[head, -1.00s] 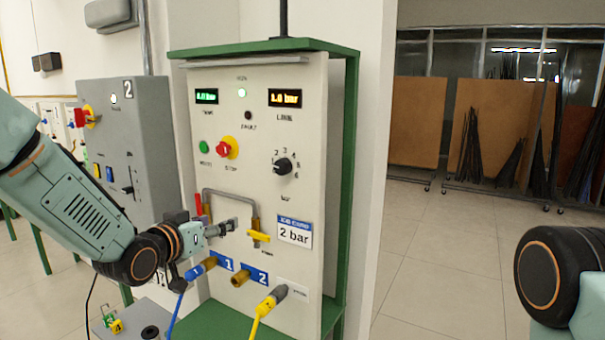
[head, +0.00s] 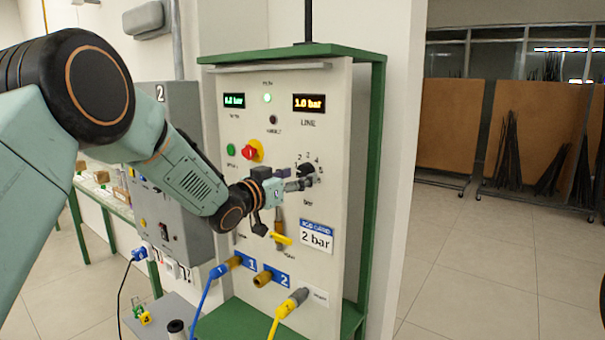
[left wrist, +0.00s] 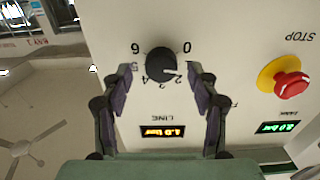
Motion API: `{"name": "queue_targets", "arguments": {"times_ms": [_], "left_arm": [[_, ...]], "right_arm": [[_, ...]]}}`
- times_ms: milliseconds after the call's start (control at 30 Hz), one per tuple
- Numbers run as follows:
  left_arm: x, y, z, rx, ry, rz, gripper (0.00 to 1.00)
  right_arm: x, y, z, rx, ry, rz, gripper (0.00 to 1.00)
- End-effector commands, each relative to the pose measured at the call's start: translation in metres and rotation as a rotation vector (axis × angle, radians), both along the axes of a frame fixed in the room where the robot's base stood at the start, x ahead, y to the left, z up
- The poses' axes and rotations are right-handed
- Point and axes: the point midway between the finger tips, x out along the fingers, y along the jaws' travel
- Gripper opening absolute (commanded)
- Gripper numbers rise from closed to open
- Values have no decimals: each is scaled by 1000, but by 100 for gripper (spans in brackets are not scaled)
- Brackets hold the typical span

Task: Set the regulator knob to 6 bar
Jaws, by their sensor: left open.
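The regulator knob (head: 305,169) is black and round, on the upright pale panel below the orange LINE display (head: 309,103), which reads 1.0 bar. In the left wrist view the knob (left wrist: 161,61) appears upside down with its 0 to 6 scale. Its white mark points low right, near where 1 would be; that digit is hidden. My left gripper (head: 308,183) is at the knob in the head view, partly covering it and its scale. In the left wrist view its open fingers stand on either side of the knob's lower edge; contact cannot be told. My right gripper is out of view.
A red stop button (head: 249,152) on yellow sits left of the knob. Below are a yellow valve lever (head: 281,238), a "2 bar" card (head: 317,237), and blue (head: 206,290) and yellow (head: 285,309) hoses. A green frame (head: 372,190) edges the panel's right.

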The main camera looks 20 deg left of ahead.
Motion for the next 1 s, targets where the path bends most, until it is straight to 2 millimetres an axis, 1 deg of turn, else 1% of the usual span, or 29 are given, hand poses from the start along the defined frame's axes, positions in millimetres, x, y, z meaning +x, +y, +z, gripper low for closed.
{"name": "queue_targets", "arguments": {"times_ms": [100, 200, 333, 567, 1000], "left_arm": [[11, -5, 0, 1, 0, -1, 60], [16, -8, 0, 0, 0, -2, 60], [19, -11, 0, 0, -1, -3, 60], [19, -11, 0, -1, -1, -3, 59], [19, -11, 0, -1, 0, -2, 22]], "right_arm": [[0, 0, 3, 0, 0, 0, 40], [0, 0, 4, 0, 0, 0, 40], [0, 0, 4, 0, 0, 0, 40], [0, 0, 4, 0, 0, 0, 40], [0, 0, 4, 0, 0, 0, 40]]}}
